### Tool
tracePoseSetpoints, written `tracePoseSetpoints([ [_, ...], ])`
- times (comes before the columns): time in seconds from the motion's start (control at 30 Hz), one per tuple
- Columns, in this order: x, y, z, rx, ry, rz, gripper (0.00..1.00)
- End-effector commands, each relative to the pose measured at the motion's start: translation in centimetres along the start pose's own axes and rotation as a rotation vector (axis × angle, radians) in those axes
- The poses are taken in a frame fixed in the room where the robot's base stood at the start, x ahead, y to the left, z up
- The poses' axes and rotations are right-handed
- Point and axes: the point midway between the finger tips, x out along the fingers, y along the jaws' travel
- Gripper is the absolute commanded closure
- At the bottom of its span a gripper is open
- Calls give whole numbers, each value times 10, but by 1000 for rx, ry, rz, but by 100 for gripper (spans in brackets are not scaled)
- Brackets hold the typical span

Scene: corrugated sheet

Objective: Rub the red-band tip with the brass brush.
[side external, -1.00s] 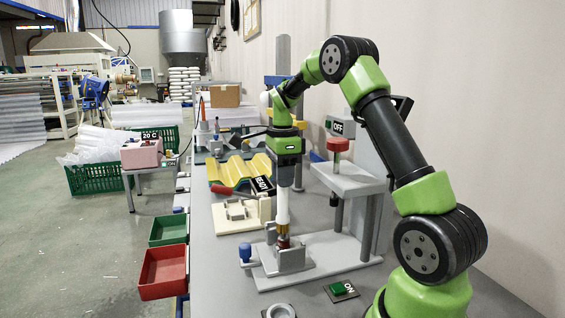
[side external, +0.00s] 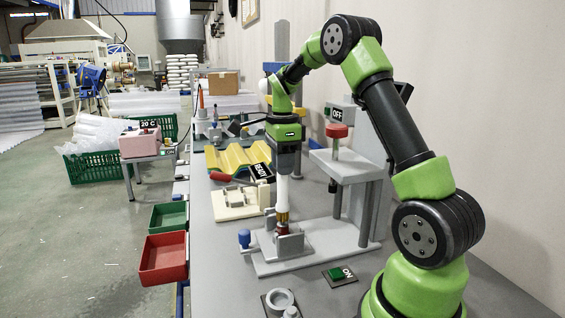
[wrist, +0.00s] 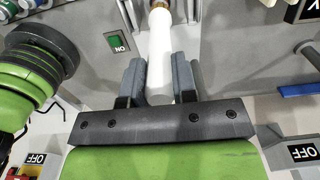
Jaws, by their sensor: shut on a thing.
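My gripper (side external: 284,172) is shut on the white handle (side external: 283,194) of the brass brush, which hangs upright below it. In the wrist view the fingers of my gripper (wrist: 157,82) close on both sides of the white handle (wrist: 160,50). The brush's brass end (side external: 283,217) points down at the red-band tip (side external: 283,230), held in a grey clamp (side external: 290,243) on a grey base. The brass end appears to meet the tip, but the exact contact is too small to tell. The clamp partly hides the tip's lower part.
A grey press stand with a red knob (side external: 337,131) stands just right of the brush. A green ON button (side external: 338,274) and a grey ring (side external: 280,298) lie in front. A cream fixture (side external: 238,203) and yellow corrugated sheet (side external: 238,160) are behind. Red and green bins (side external: 164,258) hang at left.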

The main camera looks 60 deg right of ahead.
Motion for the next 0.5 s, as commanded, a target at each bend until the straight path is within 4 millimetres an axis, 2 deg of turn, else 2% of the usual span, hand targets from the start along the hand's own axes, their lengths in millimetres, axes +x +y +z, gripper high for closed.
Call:
tracePoseSetpoints([
  [0.1, -2, -10, 0, 1, 0, -3, 100],
  [0.17, -10, -10, 0, 0, 0, -5, 100],
  [0.2, -21, -10, 0, 1, -2, -8, 100],
  [0.5, -46, -9, 0, 0, -1, -4, 100],
])
